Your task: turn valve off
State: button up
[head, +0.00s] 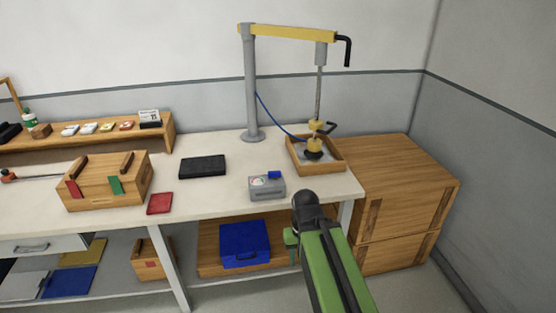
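A small grey box (267,188) with a round dial stands near the front edge of the workbench. A blue handle (275,175) sits on its top right and looks like the valve. A blue hose (276,122) runs from the grey post down to a yellow lifter head (315,145) with a black suction cup. The hose's link to the grey box cannot be seen. My green arm rises from the bottom of the head view, right of and below the grey box and apart from it. My gripper's fingers cannot be made out.
The lifter head hangs over a wooden tray (335,168) at the bench's right end. A black block (202,167), a red pad (160,203) and a wooden box (103,183) stand left of the grey box. Wooden crates (400,185) fill the right side.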

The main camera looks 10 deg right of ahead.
aim_at(276, 175)
jog(key=u, duration=0.1)
jog(key=i, duration=0.8)
jog(key=u, duration=1.75)
